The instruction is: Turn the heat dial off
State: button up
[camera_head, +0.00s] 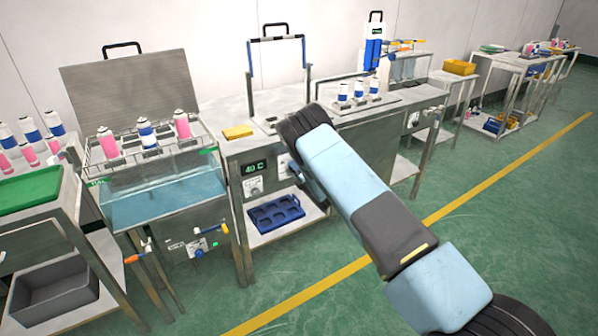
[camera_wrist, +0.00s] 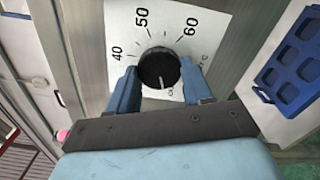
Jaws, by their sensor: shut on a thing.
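The heat dial (camera_wrist: 159,67) is a round black knob on a white plate marked 40, 50 and 60. Its white pointer line points toward the bottom of the wrist view, close to small lettering too small to read surely. My gripper (camera_wrist: 160,80) has its blue fingers on both sides of the knob and is shut on it. A display (camera_head: 254,168) on the middle bench panel reads 40 °C.
A water bath (camera_head: 160,200) with cans in a rack stands on the left. A blue tray (camera_head: 275,213) sits on the shelf under the middle bench, and it shows at right in the wrist view (camera_wrist: 296,65). The green floor (camera_head: 480,220) in front is clear.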

jog(key=shift+f+n, duration=0.2)
jog(key=shift+n, duration=0.6)
jog(key=shift+s+f, duration=0.1)
jog(key=o, duration=1)
jog(key=shift+o, duration=0.2)
jog(key=v, duration=1.3)
jog(key=shift+s+d, duration=0.2)
jog(key=shift+d, duration=0.05)
